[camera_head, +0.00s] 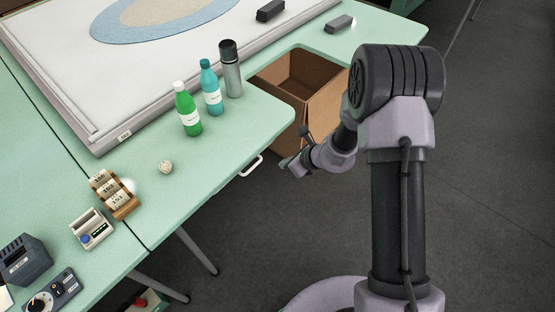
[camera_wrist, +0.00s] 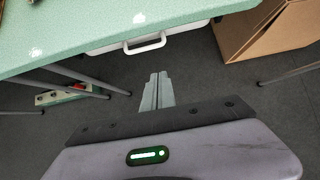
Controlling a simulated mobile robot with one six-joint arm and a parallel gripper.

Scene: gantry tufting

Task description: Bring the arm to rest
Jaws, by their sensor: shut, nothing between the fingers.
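My gripper (camera_head: 285,164) hangs in the air just off the front edge of the green table (camera_head: 228,155), near the white drawer handle (camera_head: 251,167). In the wrist view my gripper (camera_wrist: 158,76) points forward with its two grey fingers together and nothing between them. My arm is bent, with its upper part standing upright at the right of the head view. Nothing touches the gripper in either view.
An open cardboard box (camera_head: 322,115) stands close beyond the gripper. A green bottle (camera_head: 187,110), a teal bottle (camera_head: 211,90) and a grey flask (camera_head: 231,70) stand near the table edge. Table legs (camera_head: 198,250) are below. Dark floor at right is clear.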

